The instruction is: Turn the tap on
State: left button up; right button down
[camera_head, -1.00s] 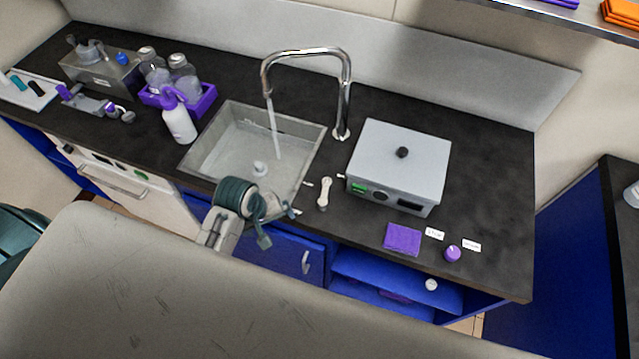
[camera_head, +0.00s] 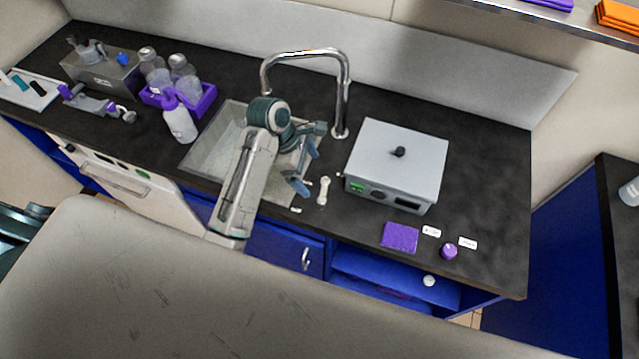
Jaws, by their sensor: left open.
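The chrome tap (camera_head: 346,92) arches over the grey sink (camera_head: 207,150) on the dark worktop. Its spout end is just above my left arm, which hides the space below, so I cannot tell whether water runs. A small pale lever-like piece (camera_head: 323,190), perhaps the tap's handle, stands on the worktop right of the sink. My left gripper (camera_head: 305,167) is open and empty over the sink's right side. Its blue-grey fingers are spread, a little left of the pale lever and apart from it in the picture. My right gripper is not in view.
A grey box device (camera_head: 398,155) with a black knob stands right of the lever. A purple pad (camera_head: 400,237) and purple knob (camera_head: 448,251) lie in front. A white spray bottle (camera_head: 180,123) and a purple rack (camera_head: 203,104) with bottles stand left of the sink.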

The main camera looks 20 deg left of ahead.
aim_at(323, 191)
pick_arm(q)
jog(key=p+x, duration=0.1)
jog(key=x, duration=0.6)
jog(key=shift+p, duration=0.3)
jog(key=shift+d+f, duration=0.15)
jog(key=shift+f, duration=0.4)
jog(key=shift+c, duration=0.3)
